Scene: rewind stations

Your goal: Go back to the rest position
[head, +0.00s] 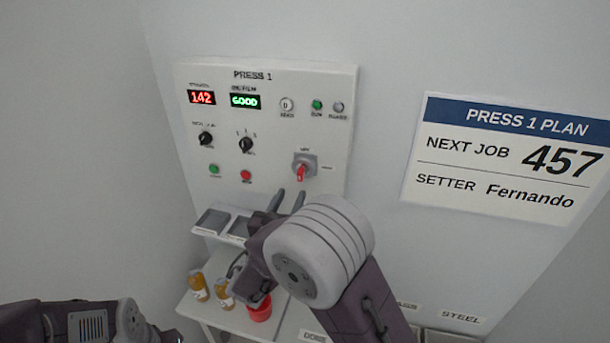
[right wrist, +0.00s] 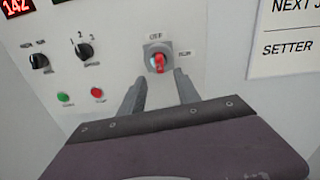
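My right gripper (head: 288,198) is raised in front of the lower part of the PRESS 1 panel (head: 270,125). In the right wrist view its two fingers (right wrist: 160,92) stand apart with nothing between them, just below the red rotary switch (right wrist: 159,62). The switch also shows in the head view (head: 300,173), its red handle pointing roughly down, away from the upper label. Whether the fingers touch the panel cannot be told. Part of my left arm shows at the bottom left of the head view; its gripper fingers are not visible.
Below the panel are grey trays (head: 212,221) and a shelf with amber bottles (head: 198,286) and a red cup (head: 260,308), close under my right arm. Labelled bins (head: 455,337) stand at the lower right. A PRESS 1 PLAN sign (head: 508,160) hangs on the wall.

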